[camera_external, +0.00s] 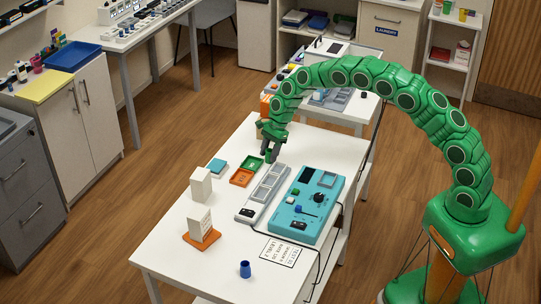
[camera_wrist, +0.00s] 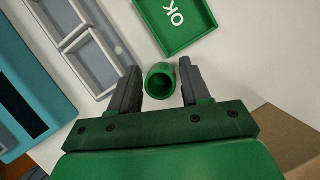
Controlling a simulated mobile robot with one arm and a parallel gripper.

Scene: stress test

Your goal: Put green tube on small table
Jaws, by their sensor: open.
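The green tube (camera_wrist: 161,80) stands on the white table, its round open end facing the camera in the wrist view. My gripper (camera_wrist: 164,82) is open, with one dark finger on each side of the tube. A narrow gap seems to show on the right; whether the left finger touches it I cannot tell. In the external view my gripper (camera_external: 269,155) is low over the far part of the large white table (camera_external: 180,245), and the tube cannot be told apart from it. Another white table (camera_external: 345,122) stands behind; which one is the small table I cannot tell.
A green OK tray (camera_wrist: 178,22) lies close by, with an orange tray (camera_external: 241,178) beside it. A grey compartment tray (camera_external: 264,192) and a teal device (camera_external: 308,205) are to the right. A blue cup (camera_external: 245,269) stands near the front.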

